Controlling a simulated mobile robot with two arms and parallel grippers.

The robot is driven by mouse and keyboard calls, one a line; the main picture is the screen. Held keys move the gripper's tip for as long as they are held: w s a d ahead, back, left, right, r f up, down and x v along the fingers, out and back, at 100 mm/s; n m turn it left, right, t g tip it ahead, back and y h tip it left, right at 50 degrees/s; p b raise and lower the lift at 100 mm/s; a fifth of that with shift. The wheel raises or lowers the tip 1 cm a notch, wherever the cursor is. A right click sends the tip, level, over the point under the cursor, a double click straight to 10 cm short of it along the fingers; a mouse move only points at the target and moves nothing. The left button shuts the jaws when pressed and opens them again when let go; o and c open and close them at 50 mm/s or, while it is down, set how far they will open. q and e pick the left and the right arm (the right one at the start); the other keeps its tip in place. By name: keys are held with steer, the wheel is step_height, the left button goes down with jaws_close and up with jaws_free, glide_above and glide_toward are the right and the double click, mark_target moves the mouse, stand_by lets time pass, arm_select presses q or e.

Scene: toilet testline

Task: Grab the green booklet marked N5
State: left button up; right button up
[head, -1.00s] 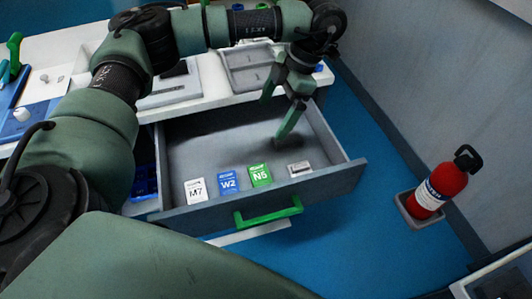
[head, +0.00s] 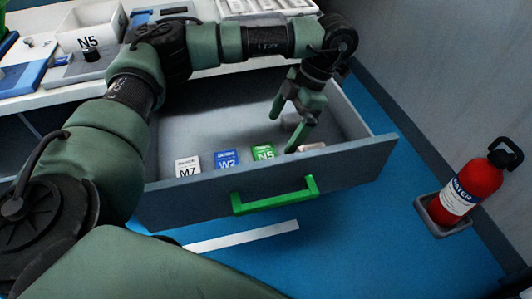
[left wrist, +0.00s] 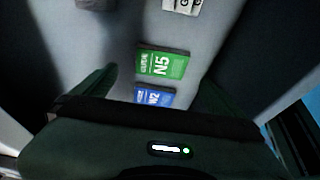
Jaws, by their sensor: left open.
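The green booklet marked N5 (head: 263,153) lies in the open drawer (head: 360,158), near its front wall. In the left wrist view the N5 booklet (left wrist: 163,64) lies ahead of the gripper, with the blue W2 booklet just nearer. My left gripper (head: 288,128) is open and empty. It hangs inside the drawer, just right of and above the N5 booklet, fingers pointing down. In the left wrist view its fingers (left wrist: 150,82) spread on either side of the booklets. My right gripper is not in view.
Beside N5 are the blue W2 booklet (head: 227,160) and white M7 booklet (head: 187,168). A small pale item (head: 312,147) lies to the right. The drawer has a green handle (head: 275,197). A red extinguisher (head: 470,187) stands on the floor at right.

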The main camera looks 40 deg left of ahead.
mark_target(267, 156)
arm_select(q)
steer(key=b+x, duration=0.1)
steer(key=x, duration=0.7)
steer(key=shift+s, duration=0.25)
steer(key=c, duration=1.3)
steer(key=shift+o, duration=0.2)
steer(key=shift+r, duration=0.1)
